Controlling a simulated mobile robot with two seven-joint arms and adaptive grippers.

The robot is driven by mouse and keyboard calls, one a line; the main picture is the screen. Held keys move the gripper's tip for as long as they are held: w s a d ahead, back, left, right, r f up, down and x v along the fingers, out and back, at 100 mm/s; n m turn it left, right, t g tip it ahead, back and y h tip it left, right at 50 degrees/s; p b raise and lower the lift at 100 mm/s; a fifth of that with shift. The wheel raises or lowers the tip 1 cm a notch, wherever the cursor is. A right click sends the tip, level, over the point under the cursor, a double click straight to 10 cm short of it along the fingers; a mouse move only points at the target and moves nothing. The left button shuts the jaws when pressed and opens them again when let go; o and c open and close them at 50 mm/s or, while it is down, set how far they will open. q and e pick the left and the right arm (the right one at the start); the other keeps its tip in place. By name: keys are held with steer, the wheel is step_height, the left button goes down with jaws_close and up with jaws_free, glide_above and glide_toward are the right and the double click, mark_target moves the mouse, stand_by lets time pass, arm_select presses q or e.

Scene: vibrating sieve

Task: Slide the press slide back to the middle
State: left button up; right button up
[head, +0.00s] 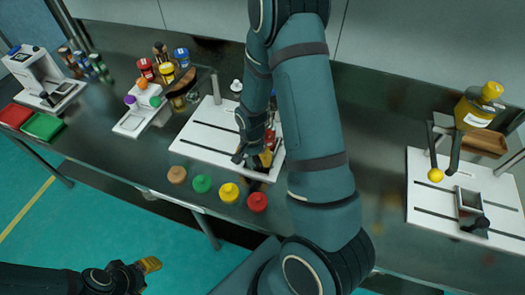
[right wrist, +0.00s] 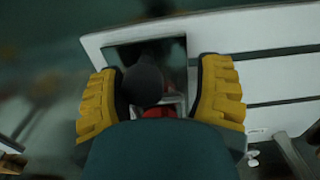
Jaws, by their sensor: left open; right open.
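The press slide is mostly hidden in the head view by my right arm and gripper (head: 258,158), over the middle white slotted base plate (head: 205,127). In the right wrist view its round black knob (right wrist: 143,84) stands between the two yellow fingers of my right gripper (right wrist: 160,95). The fingers are open, one on each side, and I cannot tell whether they touch it. Behind the knob is a dark square panel (right wrist: 175,55) at the edge of a white slotted plate (right wrist: 265,70). Something red shows below the knob. My left gripper (head: 148,268) is open and empty, low at the left, away from the table.
Brown, green, yellow and red discs (head: 228,193) lie along the table's front edge. Another white plate (head: 430,212) with a framed slide (head: 469,201) and a yellow ball (head: 435,175) is at right. Small jars (head: 182,57) and devices stand behind at left.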

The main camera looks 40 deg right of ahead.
steer(key=shift+w+a+b, duration=0.15)
steer(key=shift+w+a, duration=0.8)
steer(key=shift+w, duration=0.85)
steer(key=shift+w+a+b, duration=0.15)
steer(key=shift+w+a, duration=0.8)
steer(key=shift+w, duration=0.85)
steer(key=shift+w+a+b, duration=0.15)
steer(key=shift+w+a, duration=0.8)
steer(key=shift+w, duration=0.85)
steer(key=o, duration=0.6)
steer(key=shift+r, duration=0.2)
step_height(320, 180, up, 9)
steer(key=p, duration=0.6)
steer(key=shift+f, duration=0.2)
